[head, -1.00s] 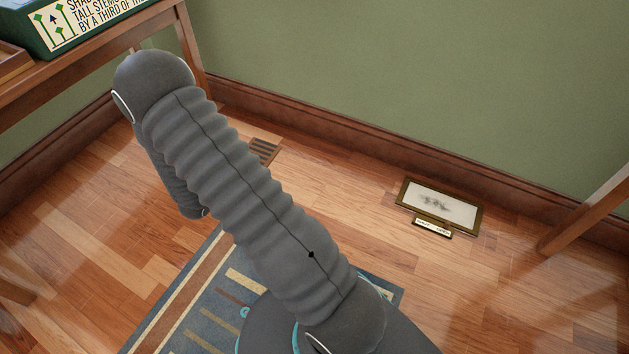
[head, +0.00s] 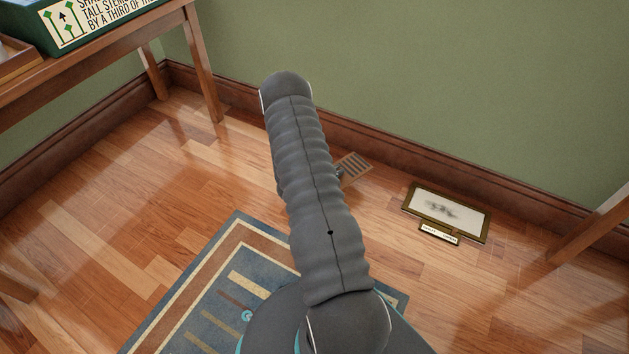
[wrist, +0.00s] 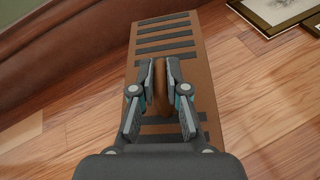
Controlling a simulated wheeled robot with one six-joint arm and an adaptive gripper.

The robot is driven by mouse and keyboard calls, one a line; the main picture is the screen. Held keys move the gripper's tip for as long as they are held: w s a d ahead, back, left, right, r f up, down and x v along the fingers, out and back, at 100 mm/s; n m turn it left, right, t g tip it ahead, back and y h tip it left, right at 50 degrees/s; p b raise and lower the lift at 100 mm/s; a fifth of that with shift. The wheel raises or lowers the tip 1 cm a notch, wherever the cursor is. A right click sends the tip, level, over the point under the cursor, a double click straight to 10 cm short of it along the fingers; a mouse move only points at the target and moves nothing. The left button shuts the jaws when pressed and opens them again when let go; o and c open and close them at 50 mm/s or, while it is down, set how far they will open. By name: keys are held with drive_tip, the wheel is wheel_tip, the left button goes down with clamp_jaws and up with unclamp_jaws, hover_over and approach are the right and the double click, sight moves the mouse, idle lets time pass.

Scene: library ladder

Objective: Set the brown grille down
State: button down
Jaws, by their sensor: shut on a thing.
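The brown grille (head: 354,168), a flat rectangular plate with dark slots, shows just right of my arm in the head view, in front of the baseboard. In the wrist view the grille (wrist: 205,85) lies lengthwise under my gripper (wrist: 161,85). The gripper is shut on a brown raised part in the middle of the grille. My gripper hides part of the slots, and my arm hides most of the gripper in the head view. I cannot tell the gap between the grille and the floor.
A framed picture (head: 447,211) with a small label plate (head: 439,234) is on the floor to the right. A blue patterned rug (head: 215,290) lies in front. A wooden table (head: 100,55) stands at left, and a wooden leg (head: 590,226) at right. Floor between rug and baseboard (head: 240,97) is largely clear.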

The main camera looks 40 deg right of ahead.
drive_tip(key=w+a+f, duration=0.1)
drive_tip(key=w, duration=0.2)
drive_tip(key=w+a+f+b, duration=0.1)
drive_tip(key=w+f, duration=0.3)
drive_tip(key=w, duration=0.1)
drive_tip(key=shift+w+a+f, duration=0.2)
drive_tip(key=shift+w+a, duration=0.15)
drive_tip(key=shift+a, duration=0.05)
drive_tip(key=shift+f+b, duration=0.55)
drive_tip(key=shift+f, duration=1.45)
drive_tip(key=shift+f, duration=0.15)
drive_tip(key=c, duration=1.2)
unclamp_jaws()
